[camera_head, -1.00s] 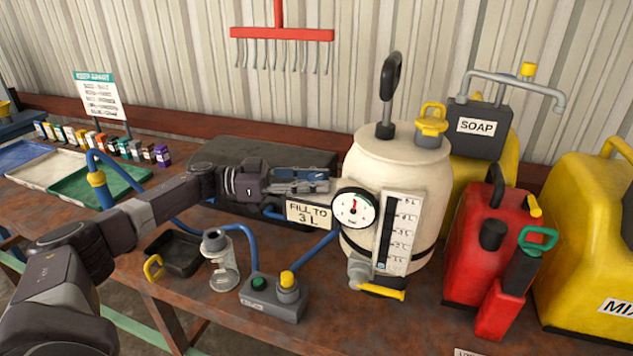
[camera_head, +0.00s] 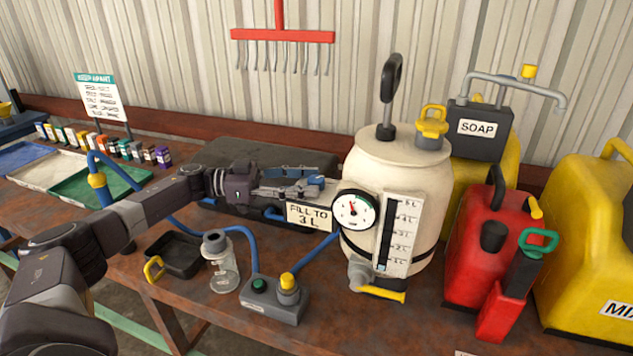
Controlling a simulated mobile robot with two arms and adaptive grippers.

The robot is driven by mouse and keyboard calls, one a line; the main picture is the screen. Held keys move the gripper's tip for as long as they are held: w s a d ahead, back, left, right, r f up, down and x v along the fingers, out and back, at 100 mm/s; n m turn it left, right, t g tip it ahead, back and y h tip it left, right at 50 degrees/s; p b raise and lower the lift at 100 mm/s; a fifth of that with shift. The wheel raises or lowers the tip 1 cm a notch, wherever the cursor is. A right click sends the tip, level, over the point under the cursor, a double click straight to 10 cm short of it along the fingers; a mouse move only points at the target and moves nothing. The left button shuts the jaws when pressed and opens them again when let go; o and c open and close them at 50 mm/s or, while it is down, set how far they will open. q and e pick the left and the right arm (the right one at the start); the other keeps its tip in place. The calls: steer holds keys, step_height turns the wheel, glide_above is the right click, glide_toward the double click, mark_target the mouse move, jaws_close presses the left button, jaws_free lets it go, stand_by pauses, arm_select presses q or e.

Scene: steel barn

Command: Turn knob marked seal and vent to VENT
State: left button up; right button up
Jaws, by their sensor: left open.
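No words seal or vent are readable, so I cannot tell which knob carries them. A yellow-topped knob (camera_head: 288,284) is on the small grey box (camera_head: 270,308) in front of the tank, with a green button beside it. A yellow cap with a loop handle (camera_head: 432,122) sits on top of the cream tank (camera_head: 385,170). A yellow lever (camera_head: 383,293) is at the tank's lower front. My left gripper (camera_head: 318,188) is open and empty, left of the tank's gauge (camera_head: 354,211) and just above the "FILL TO 3 L" sign (camera_head: 310,216). My right gripper is not in view.
A dark case (camera_head: 270,155) lies behind my left gripper. A glass jar (camera_head: 222,268) and black tray (camera_head: 178,254) stand in front of my forearm. Blue hoses cross the bench. Red (camera_head: 470,240) and yellow (camera_head: 590,240) cans crowd the right side.

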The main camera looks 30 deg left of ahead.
arm_select(q)
steer(key=v, duration=0.9)
steer(key=shift+s+a, duration=0.2)
